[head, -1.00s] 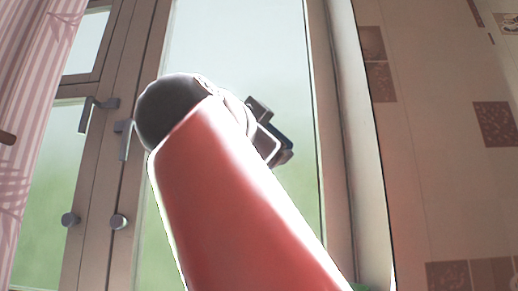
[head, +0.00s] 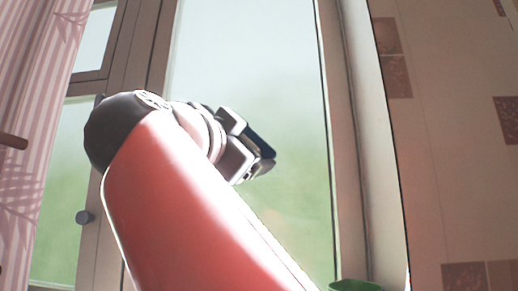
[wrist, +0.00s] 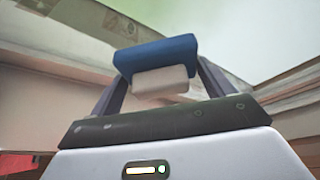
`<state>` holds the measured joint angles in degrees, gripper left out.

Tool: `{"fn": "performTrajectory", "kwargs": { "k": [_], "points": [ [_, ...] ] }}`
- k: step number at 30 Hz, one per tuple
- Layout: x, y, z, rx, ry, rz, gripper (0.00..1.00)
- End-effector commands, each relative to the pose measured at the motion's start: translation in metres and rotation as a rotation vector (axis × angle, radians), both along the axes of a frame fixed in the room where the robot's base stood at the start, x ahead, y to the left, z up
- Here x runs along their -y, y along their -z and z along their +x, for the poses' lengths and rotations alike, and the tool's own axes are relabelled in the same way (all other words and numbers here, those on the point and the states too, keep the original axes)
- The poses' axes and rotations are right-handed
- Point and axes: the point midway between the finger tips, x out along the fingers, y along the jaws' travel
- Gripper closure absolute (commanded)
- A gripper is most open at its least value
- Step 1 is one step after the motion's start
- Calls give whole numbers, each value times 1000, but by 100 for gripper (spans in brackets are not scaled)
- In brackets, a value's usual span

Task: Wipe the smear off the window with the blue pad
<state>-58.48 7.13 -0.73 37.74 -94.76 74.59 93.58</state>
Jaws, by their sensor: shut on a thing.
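The window (head: 290,60) is a tall pane in a beige frame, with blurred green and pale sky behind it. My gripper (head: 255,158) is in front of the pane, right of my red arm link. In the wrist view my gripper (wrist: 160,85) has a finger on each side of the pad's pale block and is shut on it. I cannot tell whether the pad touches the glass. No smear can be made out; my arm covers part of the pane.
A pink striped curtain (head: 45,110) hangs at the left. A tiled wall (head: 445,150) is at the right.

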Motion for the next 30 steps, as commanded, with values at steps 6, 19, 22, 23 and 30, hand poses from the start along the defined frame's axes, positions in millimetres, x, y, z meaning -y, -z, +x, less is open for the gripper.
{"fn": "performTrajectory", "kwargs": {
  "k": [6, 19, 22, 23, 30],
  "points": [
    [-46, 19, 7, 7, -1, -8, 37],
    [-61, 33, 24, 26, -2, -10, 37],
    [-59, 32, 35, 26, -2, -10, 37],
    [-59, 32, 39, 26, -2, -10, 37],
    [-56, 32, 59, 26, -3, -9, 37]
  ]
}}
